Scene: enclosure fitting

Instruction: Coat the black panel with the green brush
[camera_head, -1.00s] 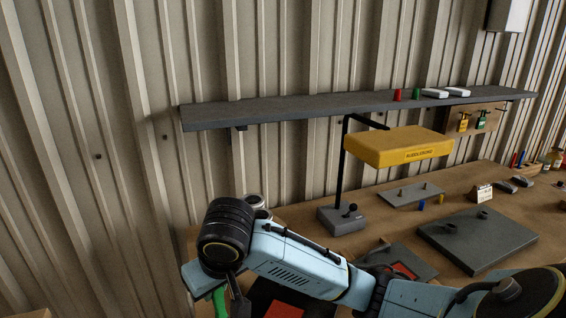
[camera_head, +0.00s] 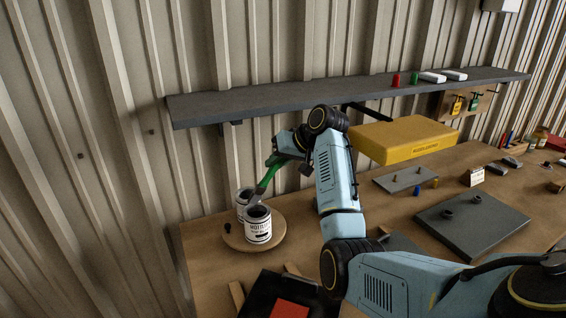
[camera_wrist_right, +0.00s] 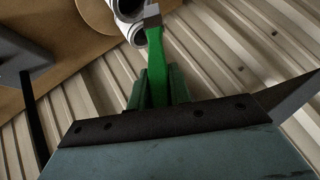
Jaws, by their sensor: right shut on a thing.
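My right gripper (camera_head: 277,160) is shut on the green brush (camera_head: 268,173), held tilted with its bristle end down. That end is at the mouths of two white paint cans; I cannot tell whether it dips into one. The front can (camera_head: 258,228) has a printed label, and the rear can (camera_head: 242,197) is partly hidden. In the right wrist view the green handle (camera_wrist_right: 157,55) sits between the fingers, with its grey ferrule (camera_wrist_right: 152,14) over a can. The black panel (camera_head: 262,290), with a red patch, lies at the bottom edge, partly cut off. My left gripper is out of view.
The cans stand on a round wooden board (camera_head: 274,240) with a small dark knob. A grey shelf (camera_head: 300,98) runs along the wall above. A grey plate (camera_head: 470,225) lies at right.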

